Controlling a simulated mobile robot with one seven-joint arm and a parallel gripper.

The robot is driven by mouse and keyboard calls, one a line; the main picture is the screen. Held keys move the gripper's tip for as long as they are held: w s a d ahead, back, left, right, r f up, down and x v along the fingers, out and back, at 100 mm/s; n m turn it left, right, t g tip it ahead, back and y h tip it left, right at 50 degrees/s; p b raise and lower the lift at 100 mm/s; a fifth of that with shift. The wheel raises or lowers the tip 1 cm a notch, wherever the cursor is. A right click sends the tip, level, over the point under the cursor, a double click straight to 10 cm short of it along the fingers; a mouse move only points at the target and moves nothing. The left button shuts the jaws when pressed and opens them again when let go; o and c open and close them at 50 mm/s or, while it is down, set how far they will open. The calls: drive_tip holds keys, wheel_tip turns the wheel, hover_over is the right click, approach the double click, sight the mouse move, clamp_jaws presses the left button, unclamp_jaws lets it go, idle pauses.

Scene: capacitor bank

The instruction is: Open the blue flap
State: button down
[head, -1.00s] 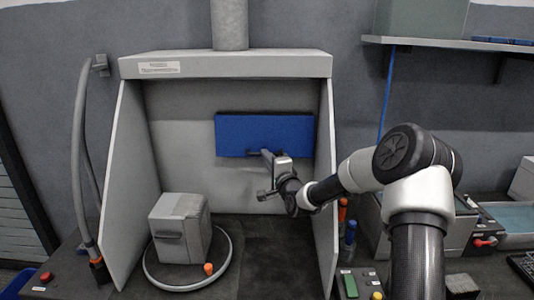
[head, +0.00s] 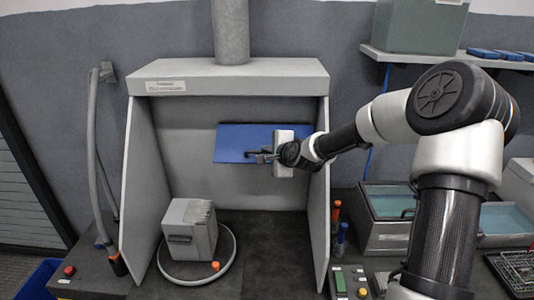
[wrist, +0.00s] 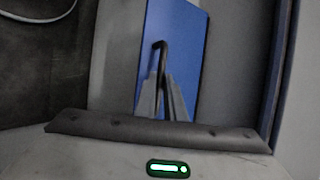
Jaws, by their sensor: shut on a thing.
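The blue flap (head: 235,140) is a wide panel on the back wall of the grey booth, now lighter in shade and slanted, with its lower edge seemingly tilted outward. My gripper (head: 260,155) is in front of its lower middle and is shut on the flap's dark handle (head: 250,154). In the wrist view the flap (wrist: 188,60) fills the upper middle. There the black handle (wrist: 160,50) runs down between my gripper's fingertips (wrist: 163,80). My gripper hides the flap's lower right part in the head view.
The booth has side walls (head: 142,185) on both sides, the right one close to my arm. A grey block (head: 188,230) stands on a round turntable (head: 225,262) at the lower left. The booth floor right of it is clear.

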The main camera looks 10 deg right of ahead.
drive_tip(key=shift+w+r, duration=0.15)
drive_tip(key=shift+r, duration=1.5)
drive_tip(key=c, duration=2)
unclamp_jaws()
drive_tip(key=shift+w, duration=0.15)
drive_tip(key=shift+o, duration=0.9)
drive_tip(key=shift+w+f, duration=0.1)
drive_tip(key=shift+f, duration=0.15)
drive_tip(key=shift+s, duration=0.2)
drive_tip(key=p+v, duration=0.3)
drive_tip(key=v, duration=1.4)
drive_tip(key=shift+s, duration=0.2)
